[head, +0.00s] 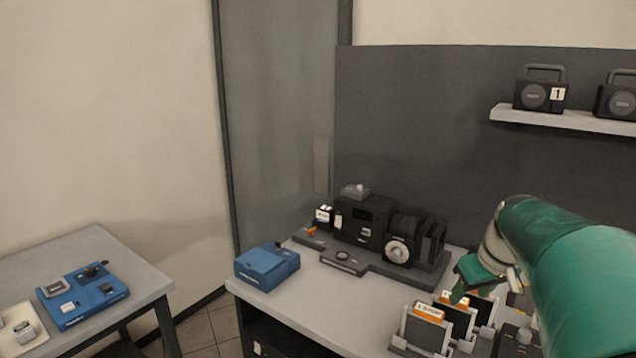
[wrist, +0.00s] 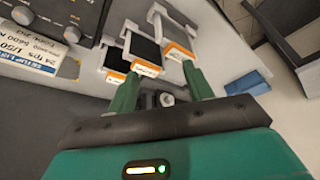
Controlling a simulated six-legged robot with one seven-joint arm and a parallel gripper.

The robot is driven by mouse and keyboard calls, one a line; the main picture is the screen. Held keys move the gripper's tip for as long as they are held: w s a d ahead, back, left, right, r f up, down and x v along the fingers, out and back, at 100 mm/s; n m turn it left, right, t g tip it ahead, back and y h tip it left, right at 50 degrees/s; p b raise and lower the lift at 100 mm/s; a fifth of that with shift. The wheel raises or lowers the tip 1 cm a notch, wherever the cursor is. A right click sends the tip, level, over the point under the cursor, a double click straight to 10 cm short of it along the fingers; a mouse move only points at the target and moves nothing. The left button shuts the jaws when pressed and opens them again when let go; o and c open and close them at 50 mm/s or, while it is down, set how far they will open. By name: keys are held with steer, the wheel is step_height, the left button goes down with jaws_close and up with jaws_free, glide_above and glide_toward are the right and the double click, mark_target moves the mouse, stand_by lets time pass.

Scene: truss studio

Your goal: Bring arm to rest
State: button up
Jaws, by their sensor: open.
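My green arm reaches in from the right of the head view, and my gripper (head: 484,284) hangs above the right part of the grey table (head: 318,292). In the wrist view the two green fingers of my gripper (wrist: 160,92) stand well apart with nothing held between them. Beyond the fingertips are several dark cards with orange labels in a holder. One orange-labelled card (head: 427,325) shows in the head view, below and left of my gripper. I cannot tell the exact gap between fingers and cards.
A black camera-like machine (head: 372,222) stands at the table's back, with a blue box (head: 267,265) at its left. A side table (head: 130,262) at the left holds a blue device (head: 82,296). A wall shelf (head: 570,120) carries two black radio-like boxes. The front middle tabletop is clear.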

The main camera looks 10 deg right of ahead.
steer(key=s+a+f, duration=0.1)
steer(key=s+a, duration=0.3)
steer(key=a, duration=0.5)
steer(key=s+a+f+t, duration=0.1)
steer(key=s+a, duration=0.3)
steer(key=a, duration=0.5)
steer(key=s+a, duration=0.5)
steer(key=a, duration=0.3)
steer(key=shift+a+f, duration=0.4)
steer(key=c, duration=0.3)
steer(key=shift+d, duration=0.25)
